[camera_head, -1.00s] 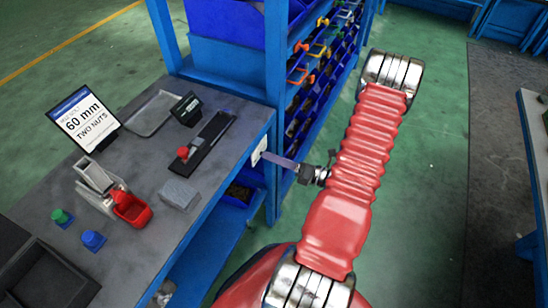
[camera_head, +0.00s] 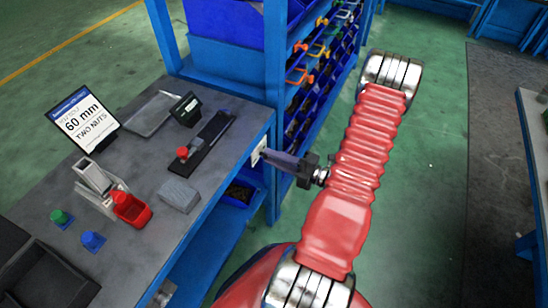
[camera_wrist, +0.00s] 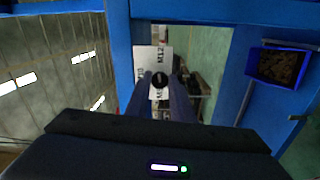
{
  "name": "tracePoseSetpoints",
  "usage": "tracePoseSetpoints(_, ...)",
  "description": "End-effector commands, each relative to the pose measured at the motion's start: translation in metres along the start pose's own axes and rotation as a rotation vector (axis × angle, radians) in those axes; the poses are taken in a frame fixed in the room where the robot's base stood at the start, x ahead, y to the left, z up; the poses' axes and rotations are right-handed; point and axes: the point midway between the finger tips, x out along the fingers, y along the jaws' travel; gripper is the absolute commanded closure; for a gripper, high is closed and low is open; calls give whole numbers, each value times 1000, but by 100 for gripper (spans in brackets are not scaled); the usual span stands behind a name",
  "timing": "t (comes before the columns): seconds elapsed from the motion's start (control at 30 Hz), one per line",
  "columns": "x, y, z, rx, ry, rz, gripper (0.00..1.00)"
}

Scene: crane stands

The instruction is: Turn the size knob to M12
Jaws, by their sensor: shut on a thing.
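The size knob (camera_wrist: 160,79) is a small dark round knob on a white label plate (camera_wrist: 145,54), between my fingertips in the wrist view. The M12 label (camera_wrist: 162,56) stands at the upper right of the knob. Other markings at its left and below it are partly hidden or hard to read. I cannot tell which mark the knob points at. My gripper (camera_wrist: 161,84) is shut on the knob. In the head view, my gripper (camera_head: 265,158) reaches left to the plate (camera_head: 257,149) on the bench's edge.
The grey bench (camera_head: 150,175) holds a sign (camera_head: 82,118) reading 60 mm, two nuts, a red-tipped slide (camera_head: 198,142), a grey block (camera_head: 179,195) and green and blue buttons. A blue shelf post (camera_head: 276,100) rises just behind my gripper. A blue bin (camera_wrist: 281,65) shows at right in the wrist view.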

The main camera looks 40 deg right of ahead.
Motion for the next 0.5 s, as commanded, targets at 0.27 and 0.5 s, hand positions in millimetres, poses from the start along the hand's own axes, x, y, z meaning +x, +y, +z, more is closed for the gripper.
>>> tracePoseSetpoints(0.27,-1,-2,3,36,-10,-7,100)
tracePoseSetpoints(0.5,-1,-3,3,36,-9,-7,100)
